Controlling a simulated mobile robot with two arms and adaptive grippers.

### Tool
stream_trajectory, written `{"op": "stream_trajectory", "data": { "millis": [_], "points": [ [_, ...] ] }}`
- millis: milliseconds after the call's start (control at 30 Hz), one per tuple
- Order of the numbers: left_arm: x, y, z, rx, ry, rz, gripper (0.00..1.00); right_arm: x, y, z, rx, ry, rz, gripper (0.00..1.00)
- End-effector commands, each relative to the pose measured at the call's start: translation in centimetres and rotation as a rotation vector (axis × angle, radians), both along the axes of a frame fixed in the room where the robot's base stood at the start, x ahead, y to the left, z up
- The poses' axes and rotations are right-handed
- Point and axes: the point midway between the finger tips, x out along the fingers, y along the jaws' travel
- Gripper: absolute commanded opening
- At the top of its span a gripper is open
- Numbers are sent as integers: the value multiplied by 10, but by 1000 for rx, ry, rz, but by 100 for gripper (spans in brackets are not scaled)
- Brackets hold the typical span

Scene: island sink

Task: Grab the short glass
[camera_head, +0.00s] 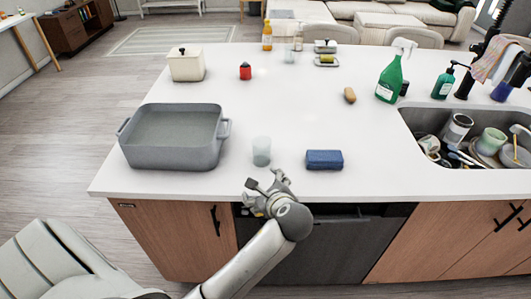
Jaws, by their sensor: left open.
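The short glass (262,151) is a small, frosted, pale tumbler standing upright on the white counter near its front edge. Another small clear glass (290,55) stands far back on the counter. My left gripper (267,181) is at the counter's front edge, just in front of the short glass and slightly to its right in the picture. It is open with nothing visible between its fingers, and it appears apart from the glass. My right gripper is not in view.
A green spray bottle (390,78) and a sink full of dishes (415,118) are farther right. The white counter (290,110) is clear behind the glass.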

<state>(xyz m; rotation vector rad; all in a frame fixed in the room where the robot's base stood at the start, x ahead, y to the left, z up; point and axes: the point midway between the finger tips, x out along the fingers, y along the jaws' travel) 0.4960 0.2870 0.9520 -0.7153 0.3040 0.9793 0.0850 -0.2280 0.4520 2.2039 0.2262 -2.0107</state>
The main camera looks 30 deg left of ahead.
Motion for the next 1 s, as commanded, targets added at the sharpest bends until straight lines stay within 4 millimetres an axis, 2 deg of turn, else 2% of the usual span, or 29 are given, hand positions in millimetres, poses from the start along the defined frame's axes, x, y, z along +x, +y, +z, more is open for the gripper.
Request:
{"op": "stream_trajectory", "data": {
  "millis": [33,200,300,400,700,1000],
  "points": [
    [10,1,10,68,21,-27,80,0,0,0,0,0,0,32],
    [38,4,46,322,123,-111,80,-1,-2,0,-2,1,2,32],
    [48,5,62,429,171,-137,80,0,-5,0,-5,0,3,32],
    [54,6,69,483,199,-148,80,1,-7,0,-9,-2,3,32],
    [78,40,58,496,208,-150,80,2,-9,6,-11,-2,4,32],
    [94,59,51,493,207,-151,80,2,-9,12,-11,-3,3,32]
  ]
}}
